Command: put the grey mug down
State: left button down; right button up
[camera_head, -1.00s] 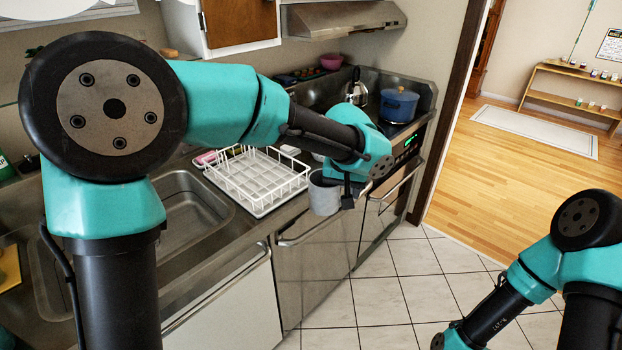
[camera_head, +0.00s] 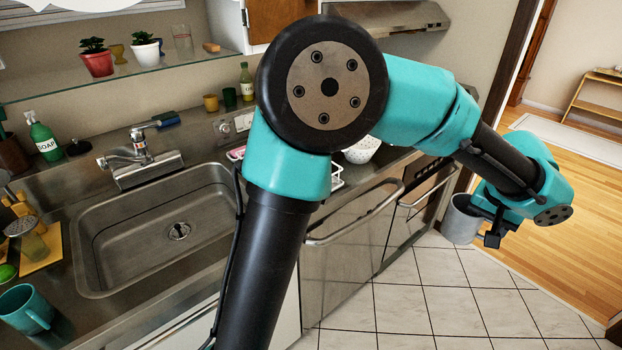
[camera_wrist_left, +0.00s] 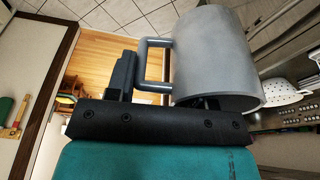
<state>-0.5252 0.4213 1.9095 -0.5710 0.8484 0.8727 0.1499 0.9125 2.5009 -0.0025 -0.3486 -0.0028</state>
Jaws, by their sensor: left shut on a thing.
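The grey mug (camera_head: 461,220) is held by my left gripper (camera_head: 486,216) at the right of the head view, in the air above the tiled floor, in front of the oven. In the left wrist view the mug (camera_wrist_left: 215,60) fills the upper middle, with its handle (camera_wrist_left: 152,62) toward the left. My left gripper (camera_wrist_left: 150,90) is shut on the mug; the fingers are partly hidden behind it. My right gripper is not in view.
A sink (camera_head: 170,235) is at the left, with a teal mug (camera_head: 27,309) on the counter beside it. A white colander (camera_head: 361,151) stands on the counter behind my arm. A glass shelf (camera_head: 190,60) holds potted plants. My left arm hides most of the dish rack.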

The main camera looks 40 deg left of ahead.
pick_arm(q)
jog(key=w+a+f+m, duration=0.1)
jog(key=w+a, duration=0.1)
jog(key=a, duration=1.1)
jog(key=w+a+m, duration=0.1)
jog(key=w+a, duration=0.1)
jog(key=a, duration=1.1)
jog(key=s+a+m, duration=0.2)
jog(key=s+a, duration=0.2)
jog(key=a, duration=0.9)
jog(key=s+a+m+h, duration=0.1)
jog(key=s+a, duration=0.3)
jog(key=a, duration=1)
jog(key=shift+m, duration=0.4)
jog(key=shift+s+d, duration=0.1)
notch_tip(320, 180, down, 6)
jog(key=shift+f, duration=0.15)
